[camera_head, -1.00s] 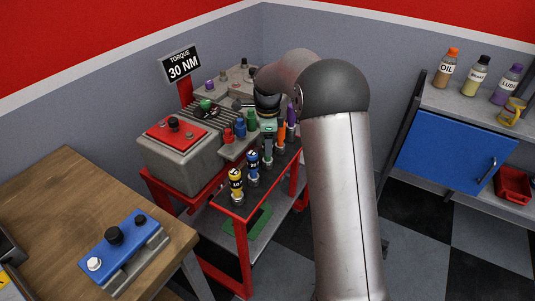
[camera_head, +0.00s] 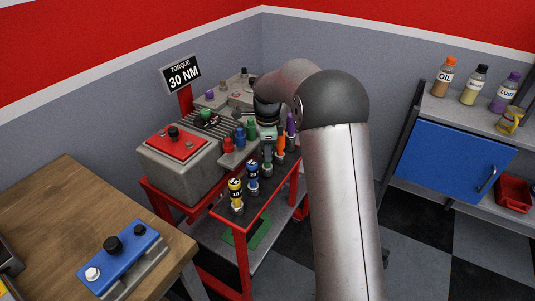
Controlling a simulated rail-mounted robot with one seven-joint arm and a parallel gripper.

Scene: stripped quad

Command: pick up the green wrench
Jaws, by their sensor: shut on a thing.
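The green wrench (camera_head: 267,157) stands upright in the row on the red cart, between the blue wrench (camera_head: 253,174) and the orange wrench (camera_head: 280,146). My gripper (camera_head: 268,138) points down from above and is shut on its upper part, which hides the top of it. The fingers are small in view. I cannot tell whether its foot is clear of the cart. The yellow wrench (camera_head: 236,193) stands at the near end of the row, and the purple wrench (camera_head: 291,130) at the far end.
The red cart (camera_head: 243,260) carries grey machines with coloured knobs close behind the row. A torque sign (camera_head: 181,73) reads 30 NM. A wooden bench (camera_head: 62,205) with a blue block (camera_head: 120,255) is at left; a shelf with bottles and a blue door (camera_head: 450,162) is at right.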

